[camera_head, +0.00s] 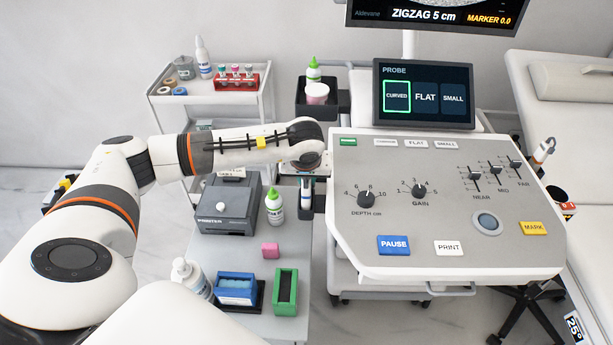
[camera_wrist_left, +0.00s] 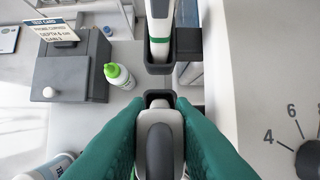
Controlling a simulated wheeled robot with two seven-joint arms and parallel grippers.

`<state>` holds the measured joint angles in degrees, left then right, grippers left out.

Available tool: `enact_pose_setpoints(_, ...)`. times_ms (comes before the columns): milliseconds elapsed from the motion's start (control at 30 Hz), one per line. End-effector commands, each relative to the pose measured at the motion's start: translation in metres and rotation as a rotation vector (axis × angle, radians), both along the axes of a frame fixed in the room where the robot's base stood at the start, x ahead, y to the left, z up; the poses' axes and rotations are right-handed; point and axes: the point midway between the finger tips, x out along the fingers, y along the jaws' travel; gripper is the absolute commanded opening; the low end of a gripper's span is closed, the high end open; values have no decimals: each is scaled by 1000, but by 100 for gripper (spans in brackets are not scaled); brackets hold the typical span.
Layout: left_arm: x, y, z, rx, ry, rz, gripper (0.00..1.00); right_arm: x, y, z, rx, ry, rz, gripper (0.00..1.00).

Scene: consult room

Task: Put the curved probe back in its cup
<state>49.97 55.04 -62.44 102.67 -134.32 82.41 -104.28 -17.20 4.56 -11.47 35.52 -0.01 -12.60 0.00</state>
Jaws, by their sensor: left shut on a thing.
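My left gripper (camera_head: 305,170) is at the left side of the console, above a column of black cups (camera_head: 304,208). In the left wrist view its green fingers (camera_wrist_left: 160,135) are shut on a pale grey probe with a dark grey middle, the curved probe (camera_wrist_left: 160,118). A black cup (camera_wrist_left: 147,97) shows just beyond the probe; I cannot tell whether the probe's end is inside it. Farther up, a white probe with a green band (camera_wrist_left: 159,30) stands in another black cup (camera_wrist_left: 158,68). My right gripper is not in view.
The console (camera_head: 450,220) is close on the right. A side table (camera_head: 225,255) on the left carries a grey printer (camera_head: 228,205), a green-capped bottle (camera_head: 274,206) and small boxes. A black holder (camera_head: 316,108) with a tub is behind the gripper. Another probe (camera_head: 543,150) is at the console's right.

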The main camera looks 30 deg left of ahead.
Motion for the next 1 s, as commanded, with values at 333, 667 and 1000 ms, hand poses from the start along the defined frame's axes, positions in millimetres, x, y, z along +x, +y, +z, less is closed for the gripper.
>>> enact_pose_setpoints(333, 0, 0, -1, 0, -1, 0, 0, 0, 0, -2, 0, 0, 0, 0)
enact_pose_setpoints(667, 0, 0, -1, 1, -1, 0, 47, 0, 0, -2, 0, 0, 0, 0)
enact_pose_setpoints(1000, -3, -2, 9, 1, -3, 0, 47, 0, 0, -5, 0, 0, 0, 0)
